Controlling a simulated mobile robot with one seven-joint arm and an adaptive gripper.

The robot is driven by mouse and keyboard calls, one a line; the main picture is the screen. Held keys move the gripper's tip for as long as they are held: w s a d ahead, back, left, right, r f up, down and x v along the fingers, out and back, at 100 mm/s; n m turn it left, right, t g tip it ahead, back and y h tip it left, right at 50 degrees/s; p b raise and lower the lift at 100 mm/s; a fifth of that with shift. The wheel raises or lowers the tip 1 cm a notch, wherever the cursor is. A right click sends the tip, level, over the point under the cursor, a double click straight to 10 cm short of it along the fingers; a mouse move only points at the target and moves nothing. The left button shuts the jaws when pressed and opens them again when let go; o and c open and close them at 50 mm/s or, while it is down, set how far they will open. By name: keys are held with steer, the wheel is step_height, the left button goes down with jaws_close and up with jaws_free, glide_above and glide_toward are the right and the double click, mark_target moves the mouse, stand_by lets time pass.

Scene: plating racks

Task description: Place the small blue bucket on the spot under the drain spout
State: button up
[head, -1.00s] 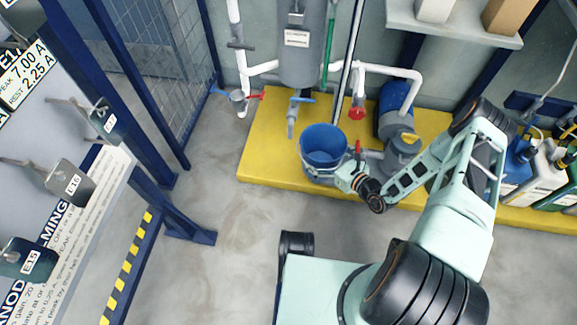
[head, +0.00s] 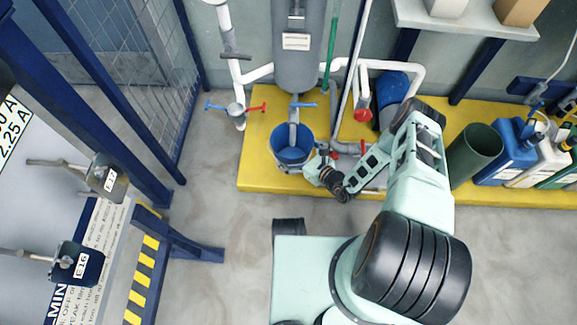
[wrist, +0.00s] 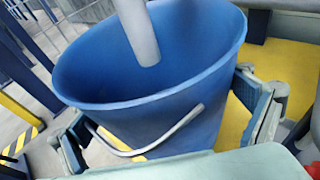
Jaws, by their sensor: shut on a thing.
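The small blue bucket (head: 291,153) is upright at the front left of the yellow platform, below the grey tank. My gripper (head: 312,169) is shut on its side, from the right and front. In the wrist view the bucket (wrist: 150,85) fills the middle, with my gripper's fingers (wrist: 165,135) on either side of it and its wire handle hanging down. The grey drain spout (head: 293,132) comes down over the bucket's mouth. The spout's lower end also shows in the wrist view (wrist: 140,35), over the opening. The bucket's base and the spot beneath it are hidden.
The grey tank (head: 298,55) stands behind the spout. A red-and-blue valve (head: 236,109) is to the left. A blue pump (head: 393,90) is to the right. A dark green bin (head: 473,150) and several jugs (head: 508,150) stand further right. The yellow platform (head: 257,165) is bare left of the bucket.

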mark_target(292, 150)
step_height(292, 150, down, 10)
steer(key=b, duration=0.4)
steer(key=shift+r, duration=0.3)
steer(key=o, duration=0.9)
steer(key=shift+f, duration=0.2)
steer(key=shift+o, duration=0.5)
steer(key=shift+r, duration=0.15)
steer(key=shift+s+d, duration=0.1)
steer(key=shift+d, duration=0.05)
